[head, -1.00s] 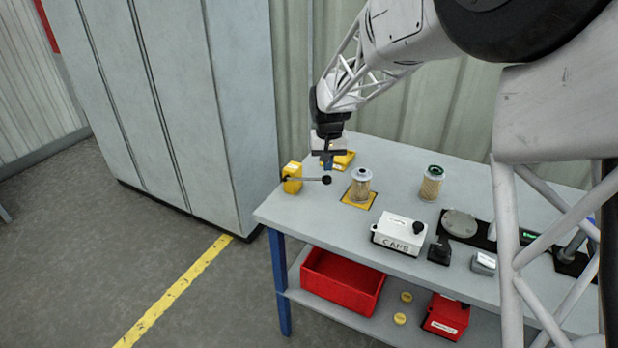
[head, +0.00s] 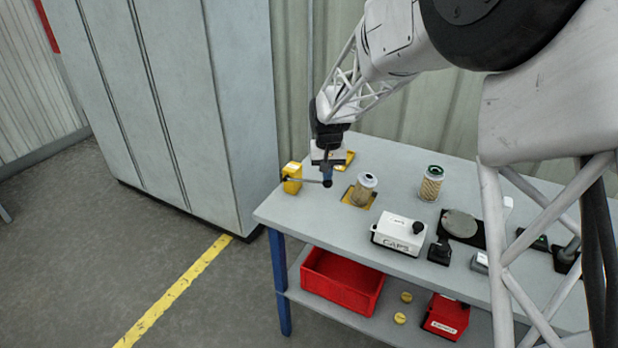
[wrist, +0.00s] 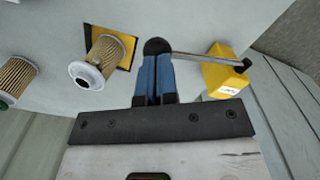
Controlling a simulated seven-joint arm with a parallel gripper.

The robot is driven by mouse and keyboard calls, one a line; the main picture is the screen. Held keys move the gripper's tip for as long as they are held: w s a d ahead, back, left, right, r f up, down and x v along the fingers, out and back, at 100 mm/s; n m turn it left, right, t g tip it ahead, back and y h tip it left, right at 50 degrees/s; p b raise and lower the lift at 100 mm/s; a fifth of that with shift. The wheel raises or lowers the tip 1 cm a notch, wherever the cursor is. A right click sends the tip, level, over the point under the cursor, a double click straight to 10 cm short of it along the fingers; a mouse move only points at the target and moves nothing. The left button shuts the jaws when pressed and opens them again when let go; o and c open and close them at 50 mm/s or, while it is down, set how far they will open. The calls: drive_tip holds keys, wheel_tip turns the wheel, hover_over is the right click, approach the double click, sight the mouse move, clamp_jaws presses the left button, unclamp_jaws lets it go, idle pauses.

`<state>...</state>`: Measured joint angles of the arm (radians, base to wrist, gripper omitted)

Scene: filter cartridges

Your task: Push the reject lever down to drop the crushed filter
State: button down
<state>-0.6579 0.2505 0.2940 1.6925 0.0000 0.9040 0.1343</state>
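The reject lever is a thin metal rod (wrist: 195,56) with a black knob (wrist: 156,46), coming out of a yellow box (head: 291,178). My gripper (head: 327,172) is over the knob; its blue fingers are together, with their tips at the knob in the wrist view (wrist: 157,62). Whether they press on it or grip it I cannot tell. A pleated filter (head: 364,189) with a pale metal top stands on a yellow plate (head: 348,195) right of the lever and leans to the right in the head view. It also shows in the wrist view (wrist: 103,57).
A second filter with a green top (head: 431,184) stands further right. A white box marked CAPS (head: 399,233) sits near the table's front edge. A red bin (head: 341,280) is on the shelf below. A grey cabinet (head: 180,100) stands left of the table.

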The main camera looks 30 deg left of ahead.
sight(328, 186)
drive_tip(key=shift+f, duration=1.6)
drive_tip(key=shift+d+f, duration=0.15)
drive_tip(key=shift+f, duration=0.35)
drive_tip(key=shift+d+f, duration=0.15)
drive_tip(key=shift+f, duration=0.85)
drive_tip(key=shift+r, duration=0.2)
idle(1.1)
drive_tip(key=shift+r, duration=5.55)
drive_tip(key=shift+d, duration=0.1)
